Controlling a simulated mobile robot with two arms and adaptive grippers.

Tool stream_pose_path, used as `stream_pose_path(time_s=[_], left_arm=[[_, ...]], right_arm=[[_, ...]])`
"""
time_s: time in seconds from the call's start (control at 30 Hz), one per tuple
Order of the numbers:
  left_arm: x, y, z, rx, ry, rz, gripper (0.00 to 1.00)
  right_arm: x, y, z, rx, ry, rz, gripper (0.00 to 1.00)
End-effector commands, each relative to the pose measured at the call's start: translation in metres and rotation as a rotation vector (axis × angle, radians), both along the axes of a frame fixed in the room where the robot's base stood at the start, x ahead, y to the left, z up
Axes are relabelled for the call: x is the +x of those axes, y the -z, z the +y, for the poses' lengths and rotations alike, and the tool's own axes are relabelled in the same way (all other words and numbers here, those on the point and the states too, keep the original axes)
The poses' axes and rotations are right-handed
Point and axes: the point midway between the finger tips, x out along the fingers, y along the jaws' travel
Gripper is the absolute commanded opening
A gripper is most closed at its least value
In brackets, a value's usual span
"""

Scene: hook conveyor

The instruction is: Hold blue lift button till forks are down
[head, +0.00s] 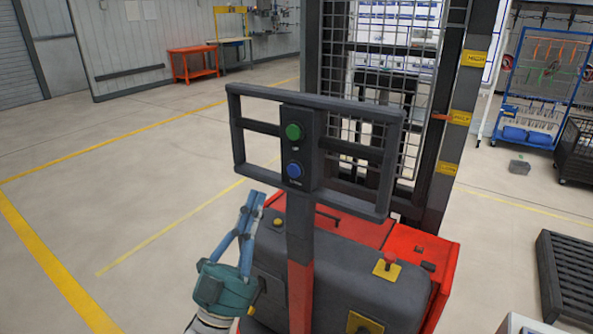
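The blue button (294,170) sits on a dark control box (301,148) on the lift truck's handle frame, below a green button (293,131). My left gripper (256,197) is to the lower left of the blue button, apart from it, with its fingertips close together and nothing visible between them. The mast carries yellow labels, the top one (474,59) reading HIGH. An orange pointer (441,117) is level with the middle label (460,117). The forks are hidden behind the truck body and mast. My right gripper is not in view.
The dark handle frame (240,150) surrounds the control box. The red and grey truck body (330,265) has a red knob (390,258) on top. A black pallet (567,270) lies at right. Open floor with yellow lines (50,262) is at left.

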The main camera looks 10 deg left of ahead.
Motion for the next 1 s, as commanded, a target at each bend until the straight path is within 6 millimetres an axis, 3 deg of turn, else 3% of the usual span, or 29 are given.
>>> stream_pose_path(time_s=[0.47, 1.0], left_arm=[[0.010, 0.001, -0.003, 0.000, 0.000, -0.001, 0.00], [0.074, 0.002, -0.027, -0.001, 0.000, 0.000, 0.00]], right_arm=[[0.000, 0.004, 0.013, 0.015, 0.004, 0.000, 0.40], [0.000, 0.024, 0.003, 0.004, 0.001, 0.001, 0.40]])
